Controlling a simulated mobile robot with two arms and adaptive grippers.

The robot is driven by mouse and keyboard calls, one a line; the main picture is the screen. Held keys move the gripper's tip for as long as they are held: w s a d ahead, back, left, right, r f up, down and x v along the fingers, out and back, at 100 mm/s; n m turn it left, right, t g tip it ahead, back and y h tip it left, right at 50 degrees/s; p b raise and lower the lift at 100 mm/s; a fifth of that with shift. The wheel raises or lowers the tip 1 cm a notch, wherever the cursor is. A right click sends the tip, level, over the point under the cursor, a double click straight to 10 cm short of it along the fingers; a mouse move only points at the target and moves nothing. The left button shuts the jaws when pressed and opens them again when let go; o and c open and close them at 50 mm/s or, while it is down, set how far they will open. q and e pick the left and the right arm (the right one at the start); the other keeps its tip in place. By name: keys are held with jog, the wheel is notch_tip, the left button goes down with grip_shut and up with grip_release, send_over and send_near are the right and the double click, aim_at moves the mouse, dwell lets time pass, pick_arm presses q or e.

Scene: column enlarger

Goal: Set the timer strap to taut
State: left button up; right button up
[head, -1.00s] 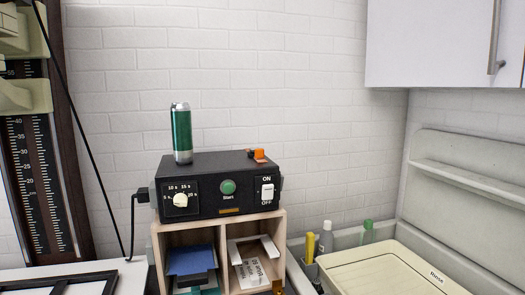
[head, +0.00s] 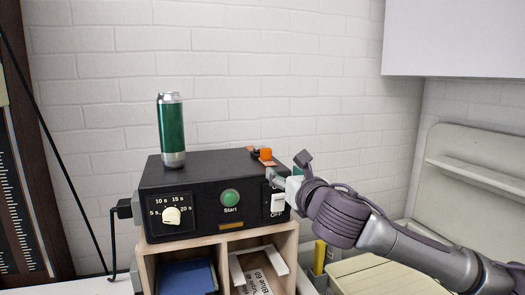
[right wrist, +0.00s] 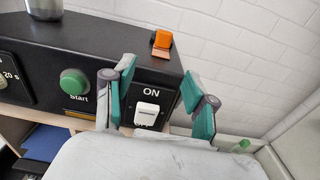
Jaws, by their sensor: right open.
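The timer (head: 215,170) is a black box with a dial, a green Start button and a white ON/OFF switch. It also shows in the right wrist view (right wrist: 60,52). On its top near the right edge is a small orange piece (head: 266,154) with a short brownish flap, which may be the strap's fitting; it also shows in the right wrist view (right wrist: 162,39). I cannot tell how tight any strap is. My right gripper (head: 288,172) is open and empty at the timer's right front corner, its fingers (right wrist: 158,80) apart around the corner area by the switch. My left gripper is out of view.
A green and silver can (head: 172,130) stands on the timer. A wooden cubby (head: 217,253) supports the timer and holds a blue item and papers. A cream tray (head: 372,275) lies at lower right, below my arm. A wall cabinet (head: 452,38) hangs above right.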

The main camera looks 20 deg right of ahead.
jog(key=r, duration=0.1)
jog(key=p, duration=0.2)
send_near(268, 153)
jog(key=shift+w+a+r, duration=0.1)
jog(key=shift+w, duration=0.85)
jog(key=w+p, duration=0.2)
jog(key=w, duration=0.5)
jog(key=shift+w+a, duration=0.1)
jog(key=shift+w, duration=0.45)
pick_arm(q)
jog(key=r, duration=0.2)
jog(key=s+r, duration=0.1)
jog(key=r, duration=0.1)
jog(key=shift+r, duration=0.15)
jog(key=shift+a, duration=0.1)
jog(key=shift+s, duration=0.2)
pick_arm(e)
grip_shut()
